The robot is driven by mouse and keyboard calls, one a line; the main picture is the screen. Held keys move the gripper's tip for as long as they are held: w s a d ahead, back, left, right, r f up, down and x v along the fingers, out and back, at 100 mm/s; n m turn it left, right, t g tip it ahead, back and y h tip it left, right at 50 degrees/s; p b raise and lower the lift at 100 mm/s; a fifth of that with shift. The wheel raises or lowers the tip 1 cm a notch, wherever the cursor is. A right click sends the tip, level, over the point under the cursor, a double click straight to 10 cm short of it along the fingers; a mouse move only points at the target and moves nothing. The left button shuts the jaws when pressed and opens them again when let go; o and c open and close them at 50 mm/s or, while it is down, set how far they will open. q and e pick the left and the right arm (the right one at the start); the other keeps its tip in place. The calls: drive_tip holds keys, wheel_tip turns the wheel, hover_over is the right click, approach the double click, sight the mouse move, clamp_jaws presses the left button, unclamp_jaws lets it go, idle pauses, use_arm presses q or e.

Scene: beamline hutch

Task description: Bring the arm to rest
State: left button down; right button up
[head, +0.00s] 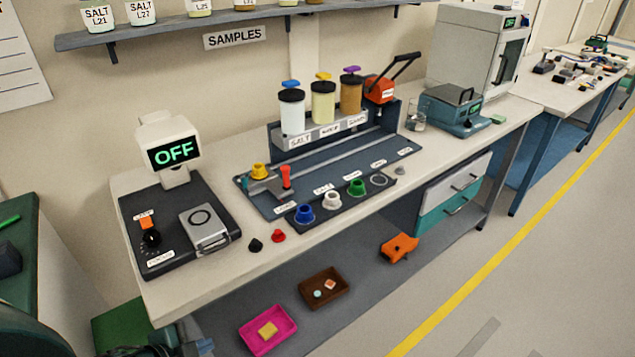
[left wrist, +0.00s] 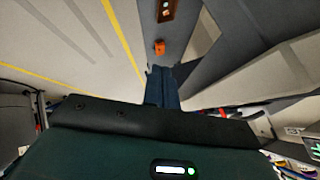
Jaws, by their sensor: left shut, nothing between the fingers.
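My left gripper (left wrist: 159,70) shows in the left wrist view as dark blue fingers closed together with nothing between them. In the head view a small part of my left gripper (head: 204,346) shows at the bottom left edge, below the front of the bench (head: 215,283). It is clear of the things on the bench top. My right gripper is in neither view.
The lower shelf (head: 360,275) holds a pink tray (head: 249,337), a brown tray (head: 341,294) and an orange object (head: 399,248). A console with an OFF display (head: 174,152) stands on the bench. Open floor with a yellow line (head: 500,258) lies at right.

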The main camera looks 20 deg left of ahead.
use_arm(q)
drive_tip(key=d+f+n+t+h, duration=0.1)
drive_tip(key=d+n, duration=0.7)
drive_tip(key=d, duration=0.9)
drive_tip(key=shift+s+d+n+t, duration=0.2)
drive_tip(key=shift+s+n+t, duration=0.1)
drive_tip(key=shift+s, duration=0.15)
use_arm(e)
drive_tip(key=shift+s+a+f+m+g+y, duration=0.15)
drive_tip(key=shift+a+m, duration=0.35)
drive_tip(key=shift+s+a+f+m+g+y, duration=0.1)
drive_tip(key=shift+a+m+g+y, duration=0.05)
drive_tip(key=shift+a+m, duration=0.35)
